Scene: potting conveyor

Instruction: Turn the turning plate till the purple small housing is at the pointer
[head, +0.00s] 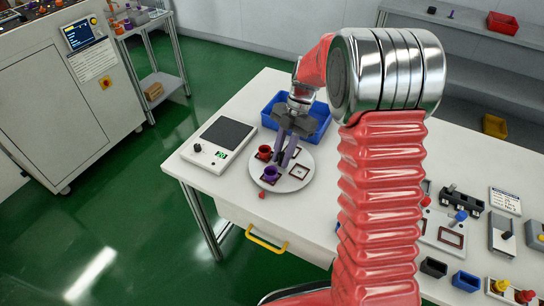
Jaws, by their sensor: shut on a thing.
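The turning plate (297,184) is a round pale disc on the white table. The purple small housing (270,174) sits on its front-left part. A small red pointer (262,195) lies just off the plate's front-left rim; the purple housing is close to it but appears slightly left of the line from the plate's middle to the pointer. My gripper (283,158) points down over the plate's middle, its fingers close together. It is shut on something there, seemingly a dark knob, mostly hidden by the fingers.
A red housing (264,152) sits on the plate's left part, and an empty square frame (299,171) on its right. A blue bin (318,112) stands behind the plate, a scale-like device (219,139) to the left. Several fixtures stand at the table's right.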

